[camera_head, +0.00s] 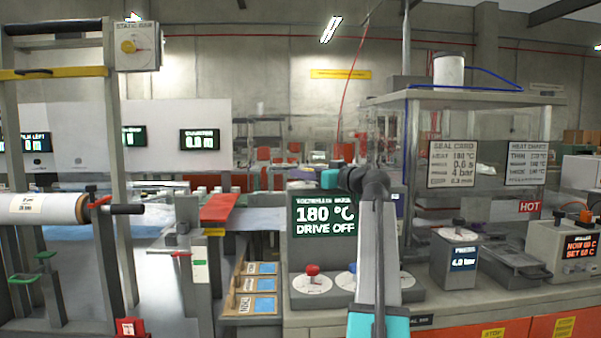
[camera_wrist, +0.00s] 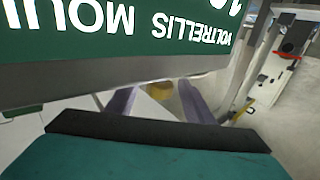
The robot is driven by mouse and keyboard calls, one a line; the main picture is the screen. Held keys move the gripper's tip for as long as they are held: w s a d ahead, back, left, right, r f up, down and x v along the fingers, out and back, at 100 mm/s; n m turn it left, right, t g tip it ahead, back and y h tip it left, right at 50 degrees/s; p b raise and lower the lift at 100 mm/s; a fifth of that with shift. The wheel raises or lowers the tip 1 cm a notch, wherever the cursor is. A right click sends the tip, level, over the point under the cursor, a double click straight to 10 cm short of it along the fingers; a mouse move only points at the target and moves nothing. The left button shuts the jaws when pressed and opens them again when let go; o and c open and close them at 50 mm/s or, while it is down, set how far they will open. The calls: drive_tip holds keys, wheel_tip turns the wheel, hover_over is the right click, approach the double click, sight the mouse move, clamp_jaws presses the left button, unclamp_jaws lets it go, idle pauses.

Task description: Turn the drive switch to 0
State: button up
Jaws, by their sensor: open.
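A grey control panel has a green display (camera_head: 326,215) reading "180 °C" and "DRIVE OFF". Below it are a red knob (camera_head: 312,270) on a white dial (camera_head: 311,286) and a blue knob (camera_head: 352,268) on another white dial, partly covered by my arm. The dial markings are too small to read, so I cannot tell which is the drive switch. In the wrist view my gripper (camera_wrist: 158,90) is open, its two fingers apart. The green display (camera_wrist: 150,30) appears upside down close in front of it. In the head view my fingers cannot be made out; my arm rises before the panel.
A grey pressure unit (camera_head: 455,262) stands right of the dials, with a flat device beside it. Left are wooden trays (camera_head: 251,288) and a red block (camera_head: 218,207). A transparent enclosure (camera_head: 470,130) stands behind right.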

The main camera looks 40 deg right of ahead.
drive_tip(key=s, duration=1)
drive_tip(key=shift+s+p, duration=0.15)
drive_tip(key=shift+p, duration=0.15)
